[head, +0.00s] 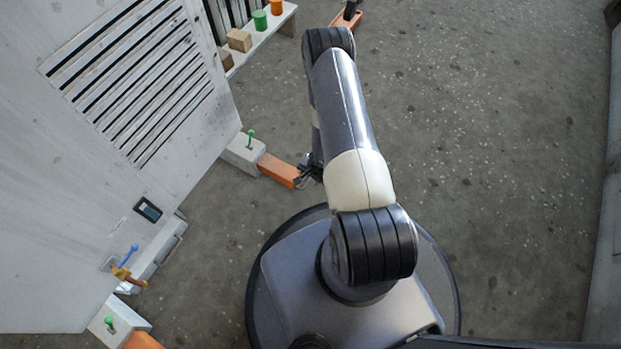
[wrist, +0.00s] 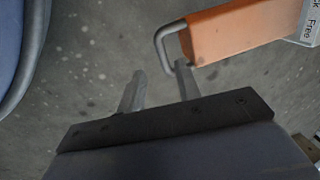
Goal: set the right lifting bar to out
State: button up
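An orange lifting bar (head: 278,170) sticks out from a pale block (head: 242,153) with a green pin (head: 250,138) at the housing's corner. In the wrist view the orange bar (wrist: 238,30) comes in from the upper right, with a bent grey metal handle (wrist: 160,42) on its end face. My gripper (wrist: 160,68) is open, with its two fingers spread and empty between them. The right fingertip overlaps the lower end of the handle; I cannot tell whether they touch. In the head view my gripper (head: 308,172) is at the bar's outer end, partly hidden by my arm.
The large pale housing (head: 90,210) with louvres fills the left. Another orange bar (head: 142,341) and its block are at the lower left. A bench (head: 262,32) with small blocks and cups stands at the top. The grey floor on the right is clear.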

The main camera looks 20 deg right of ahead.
notch_tip(320, 180, up, 8)
jog(key=s+d+p, duration=0.1)
jog(key=p, duration=0.2)
jog(key=shift+s, duration=0.2)
jog(key=f+b, duration=0.1)
jog(key=f, duration=0.2)
jog(key=w+a+f+b, duration=0.1)
jog(key=f+b, duration=0.1)
jog(key=f, duration=0.2)
jog(key=w+f+b, duration=0.1)
jog(key=f+b, duration=0.1)
jog(key=f, duration=0.1)
jog(key=shift+w+a+f, duration=0.1)
jog(key=shift+a+f, duration=0.15)
jog(key=shift+a, duration=0.05)
jog(key=shift+w+a, duration=0.1)
jog(key=shift+w, duration=0.05)
jog(key=shift+r, duration=0.1)
